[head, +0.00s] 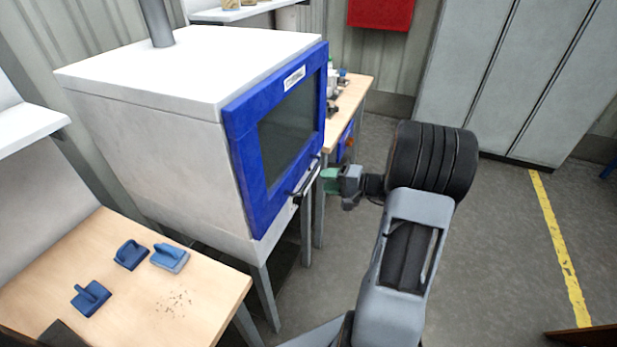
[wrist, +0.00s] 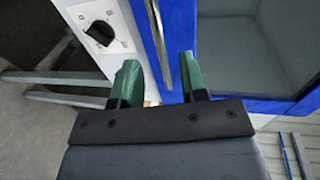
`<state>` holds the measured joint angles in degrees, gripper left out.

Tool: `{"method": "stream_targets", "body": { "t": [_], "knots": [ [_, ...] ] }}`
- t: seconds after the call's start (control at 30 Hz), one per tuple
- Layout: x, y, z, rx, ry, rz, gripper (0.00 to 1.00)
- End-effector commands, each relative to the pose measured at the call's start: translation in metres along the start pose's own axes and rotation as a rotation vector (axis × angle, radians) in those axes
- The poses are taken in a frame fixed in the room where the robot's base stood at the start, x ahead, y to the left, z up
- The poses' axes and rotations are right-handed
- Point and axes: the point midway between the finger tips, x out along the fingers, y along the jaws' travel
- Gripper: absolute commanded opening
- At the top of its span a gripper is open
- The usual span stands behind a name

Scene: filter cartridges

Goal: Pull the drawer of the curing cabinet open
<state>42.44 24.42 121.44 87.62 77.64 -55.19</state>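The curing cabinet (head: 150,140) is a white box on grey legs. Its blue front (head: 245,150) frames a dark window and sits flush, looking shut. A dark bar handle (head: 305,180) is on the lower part of the front. My gripper (head: 328,180) has green fingers and is just right of the handle in the head view. In the wrist view my gripper (wrist: 158,62) is open, with the metallic handle (wrist: 160,40) showing between its fingers. I cannot tell whether the fingers touch it or how deep it sits. No separate drawer is distinguishable from the blue front.
A black dial (wrist: 101,33) is on the white panel beside the blue front. Another bench (head: 348,105) stands behind the cabinet. Open grey floor (head: 490,240) lies to the right.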

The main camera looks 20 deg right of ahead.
Motion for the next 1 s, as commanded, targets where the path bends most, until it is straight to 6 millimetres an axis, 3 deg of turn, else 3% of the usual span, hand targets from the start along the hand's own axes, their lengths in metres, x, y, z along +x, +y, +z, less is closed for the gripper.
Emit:
{"method": "stream_targets", "body": {
  "t": [0.2, 0.4, 0.87, 1.0],
  "knots": [
    [0.038, -0.001, 0.001, 0.000, -0.005, 0.002, 0.40],
    [0.058, 0.000, 0.001, 0.001, -0.002, 0.002, 0.40],
    [0.066, 0.000, 0.000, 0.000, 0.000, 0.002, 0.40],
    [0.066, 0.000, 0.000, 0.000, -0.001, 0.002, 0.27]
  ]
}}
